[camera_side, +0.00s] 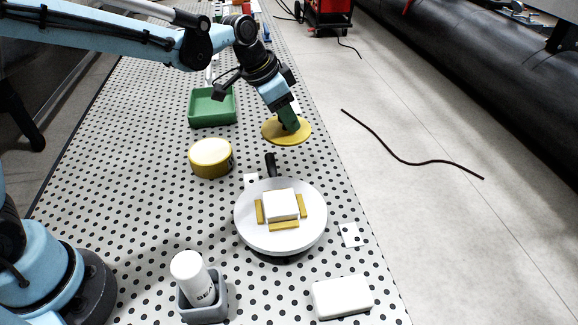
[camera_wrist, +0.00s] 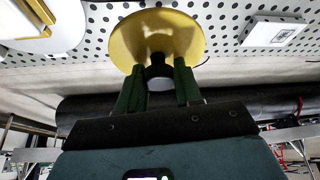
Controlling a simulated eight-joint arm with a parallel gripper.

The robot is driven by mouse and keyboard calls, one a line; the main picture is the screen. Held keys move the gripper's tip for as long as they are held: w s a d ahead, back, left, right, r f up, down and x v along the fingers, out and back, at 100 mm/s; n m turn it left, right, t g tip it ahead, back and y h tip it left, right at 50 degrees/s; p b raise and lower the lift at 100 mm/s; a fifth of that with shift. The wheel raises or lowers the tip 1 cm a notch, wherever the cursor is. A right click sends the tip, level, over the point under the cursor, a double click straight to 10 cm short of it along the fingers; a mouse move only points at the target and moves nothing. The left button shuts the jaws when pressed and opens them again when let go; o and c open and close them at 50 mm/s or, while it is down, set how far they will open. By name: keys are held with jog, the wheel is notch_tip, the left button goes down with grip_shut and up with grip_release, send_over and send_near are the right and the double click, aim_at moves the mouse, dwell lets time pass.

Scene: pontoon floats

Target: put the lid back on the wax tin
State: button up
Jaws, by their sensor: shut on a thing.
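The yellow lid (camera_side: 287,130) is a round disc held up above the perforated table, behind and to the right of the tin in the side view. My gripper (camera_side: 290,121) is shut on the lid by a dark knob, which shows between the green fingers (camera_wrist: 160,80) in the wrist view. The lid (camera_wrist: 157,36) fills the top middle there and looks tilted. The wax tin (camera_side: 211,159) is a round yellow tin with a pale cream top, standing on the table to the left of the lid. The tin is not seen in the wrist view.
A white round turntable (camera_side: 245,226) bears a white block (camera_side: 281,204) with yellow strips around it. A green tray (camera_side: 212,124) stands behind the tin. A white bottle (camera_side: 190,272) in a grey holder and a white box (camera_side: 341,297) are at the front.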

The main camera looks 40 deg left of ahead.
jog(key=shift+s+d+r, duration=0.5)
jog(key=shift+d, duration=0.1)
jog(key=s+a+n+y, duration=0.1)
jog(key=s+a+n, duration=0.25)
jog(key=a, duration=0.45)
jog(key=s+a+n+y, duration=0.1)
jog(key=s+a+n, duration=0.2)
jog(key=s+a, duration=0.35)
jog(key=shift+m+t, duration=0.25)
jog(key=shift+t, duration=0.15)
jog(key=shift+w+a+f, duration=0.15)
jog(key=shift+w+f, duration=0.1)
jog(key=shift+f, duration=0.75)
jog(key=shift+w+a+f, duration=0.2)
jog(key=shift+f, duration=0.8)
jog(key=shift+w+a+f, duration=0.15)
jog(key=shift+w+f, duration=0.1)
jog(key=shift+f, duration=0.75)
jog(key=shift+f, duration=0.2)
jog(key=o, duration=1.1)
jog(key=shift+o, duration=0.5)
